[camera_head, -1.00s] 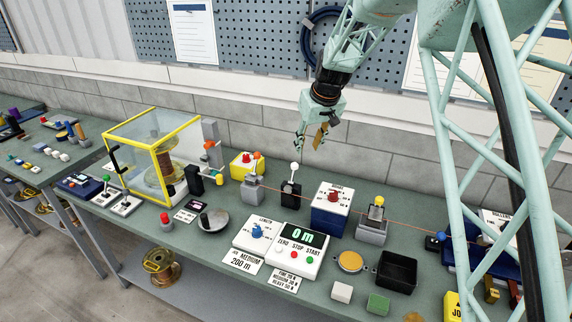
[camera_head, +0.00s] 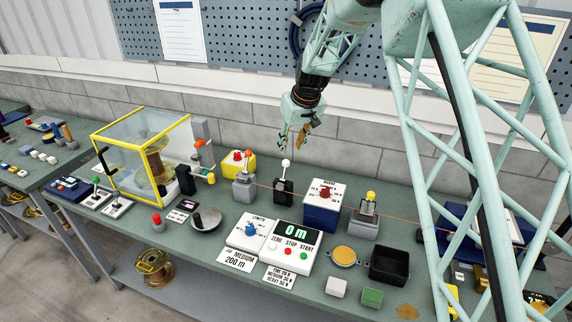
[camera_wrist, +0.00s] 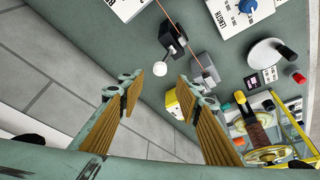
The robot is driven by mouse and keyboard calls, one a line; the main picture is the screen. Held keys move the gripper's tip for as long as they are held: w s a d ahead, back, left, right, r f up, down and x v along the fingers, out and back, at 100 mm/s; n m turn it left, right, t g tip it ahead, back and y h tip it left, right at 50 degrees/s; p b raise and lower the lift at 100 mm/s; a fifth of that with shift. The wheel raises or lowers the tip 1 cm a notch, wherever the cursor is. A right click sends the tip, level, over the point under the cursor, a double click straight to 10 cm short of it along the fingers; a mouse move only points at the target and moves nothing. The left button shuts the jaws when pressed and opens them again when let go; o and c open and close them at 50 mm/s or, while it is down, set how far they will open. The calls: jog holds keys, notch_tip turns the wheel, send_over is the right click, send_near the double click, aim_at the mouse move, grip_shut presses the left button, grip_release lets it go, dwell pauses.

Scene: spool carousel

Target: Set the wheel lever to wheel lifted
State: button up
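A lever with a white ball knob (camera_head: 286,163) stands on a small black base (camera_head: 283,192) beside the orange wire; I take it for the wheel lever, though no label on it is readable. Its knob leans toward the wall side in the wrist view (camera_wrist: 187,63). My gripper (camera_head: 296,143) hangs above and a little behind the knob, pointing down. It is open and empty, with the fingers (camera_wrist: 157,90) well apart in the wrist view.
A grey clamp block (camera_head: 244,187) stands left of the lever and a blue box with a red knob (camera_head: 323,204) right of it. The wire (camera_head: 400,219) runs across the bench. A yellow-framed cage (camera_head: 147,160) is further left; the grey block wall (camera_head: 220,115) is behind.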

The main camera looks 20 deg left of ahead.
aim_at(287, 161)
jog(key=shift+p+x, duration=1)
jog(key=shift+x, duration=5.3)
jog(key=shift+c, duration=0.7)
grip_shut()
